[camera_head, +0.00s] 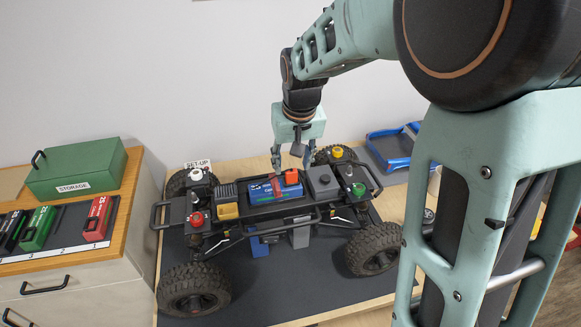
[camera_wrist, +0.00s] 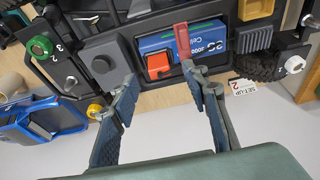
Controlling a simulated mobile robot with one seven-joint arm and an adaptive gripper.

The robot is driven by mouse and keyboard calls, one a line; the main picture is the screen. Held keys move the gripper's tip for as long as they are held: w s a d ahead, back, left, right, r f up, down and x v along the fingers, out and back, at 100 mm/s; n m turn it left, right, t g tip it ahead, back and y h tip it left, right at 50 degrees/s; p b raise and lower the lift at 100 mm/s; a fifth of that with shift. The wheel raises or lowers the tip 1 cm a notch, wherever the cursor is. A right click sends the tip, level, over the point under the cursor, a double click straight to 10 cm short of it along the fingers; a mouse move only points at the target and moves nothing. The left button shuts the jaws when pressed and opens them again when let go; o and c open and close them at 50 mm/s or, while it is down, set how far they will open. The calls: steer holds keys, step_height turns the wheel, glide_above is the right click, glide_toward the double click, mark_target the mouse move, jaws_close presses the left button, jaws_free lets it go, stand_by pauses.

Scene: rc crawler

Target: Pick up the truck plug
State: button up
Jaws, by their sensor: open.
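The truck (camera_head: 270,215), a black crawler chassis with big knobbly tyres, stands on a dark mat. A blue battery (camera_wrist: 206,38) lies in its middle, with a red strap (camera_wrist: 182,42) across it. An orange-red block, which looks like the plug (camera_wrist: 158,66), sits at the battery's end beside a grey box (camera_wrist: 101,54). The plug also shows in the head view (camera_head: 291,177). My gripper (camera_head: 291,163) is open and empty above the plug. In the wrist view the plug appears just beyond and between the spread fingers, apart from them.
Coloured caps, one red (camera_head: 197,219) and one green (camera_head: 358,189), stand up from the chassis. A blue tray (camera_head: 390,148) lies behind the truck at right. At left, a green storage box (camera_head: 77,170) and several coloured packs (camera_head: 97,218) stand on a cabinet.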

mark_target(292, 171)
steer(key=x, duration=0.4)
steer(key=shift+w+f+p, duration=0.15)
steer(key=shift+p, duration=0.15)
steer(key=c, duration=0.9)
